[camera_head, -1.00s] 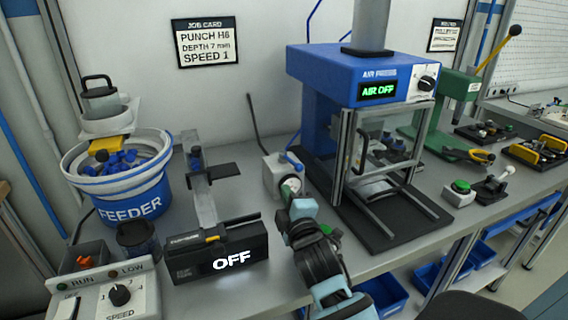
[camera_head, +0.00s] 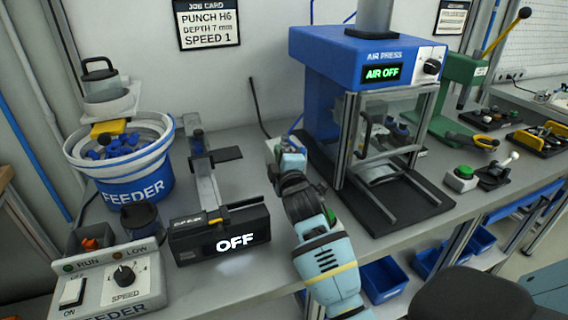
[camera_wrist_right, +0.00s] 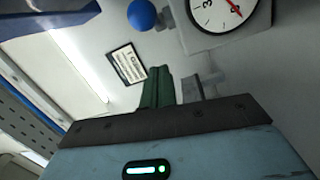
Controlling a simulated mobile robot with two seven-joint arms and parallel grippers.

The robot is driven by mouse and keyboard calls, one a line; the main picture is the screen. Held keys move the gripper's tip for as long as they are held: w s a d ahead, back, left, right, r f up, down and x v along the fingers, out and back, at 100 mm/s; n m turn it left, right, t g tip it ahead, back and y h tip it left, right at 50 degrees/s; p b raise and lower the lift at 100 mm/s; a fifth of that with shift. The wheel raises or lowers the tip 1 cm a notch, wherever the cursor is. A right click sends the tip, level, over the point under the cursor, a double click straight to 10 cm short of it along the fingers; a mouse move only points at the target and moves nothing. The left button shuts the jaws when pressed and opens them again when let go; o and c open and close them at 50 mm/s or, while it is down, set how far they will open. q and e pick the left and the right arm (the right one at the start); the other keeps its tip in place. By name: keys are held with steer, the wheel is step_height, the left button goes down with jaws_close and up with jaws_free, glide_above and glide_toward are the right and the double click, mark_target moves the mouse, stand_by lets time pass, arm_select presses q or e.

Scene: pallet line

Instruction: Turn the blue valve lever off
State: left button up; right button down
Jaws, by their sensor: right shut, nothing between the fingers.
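The blue valve lever (camera_head: 296,122) shows as a small blue piece just behind my right gripper, left of the press. Its rounded blue end (camera_wrist_right: 142,14) is at the top of the right wrist view, left of a round gauge with a red needle (camera_wrist_right: 228,12). My right gripper (camera_head: 281,148) is in front of the valve unit and hides most of it. Its fingers (camera_wrist_right: 175,88) are shut and empty, below the lever end in the wrist view. I cannot tell whether they touch the lever. My left gripper is not in view.
The blue air press (camera_head: 345,58), its display reading AIR OFF, stands close on the right. The black box reading OFF (camera_head: 190,243) and the feeder bowl (camera_head: 140,190) are on the left. A strip of bench in front of the feeder rail is clear.

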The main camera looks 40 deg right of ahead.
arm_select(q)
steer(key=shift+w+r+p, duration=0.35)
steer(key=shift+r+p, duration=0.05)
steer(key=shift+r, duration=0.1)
arm_select(e)
steer(key=d, duration=0.1)
steer(key=s+d, duration=0.1)
steer(key=d, duration=0.1)
steer(key=shift+s+d+f, duration=0.2)
steer(key=shift+s+f, duration=0.1)
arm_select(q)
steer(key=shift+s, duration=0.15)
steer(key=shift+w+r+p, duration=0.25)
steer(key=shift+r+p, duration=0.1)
arm_select(e)
steer(key=shift+s+d+n+y, duration=0.1)
steer(key=shift+d+n+y, duration=0.2)
steer(key=shift+y, duration=0.3)
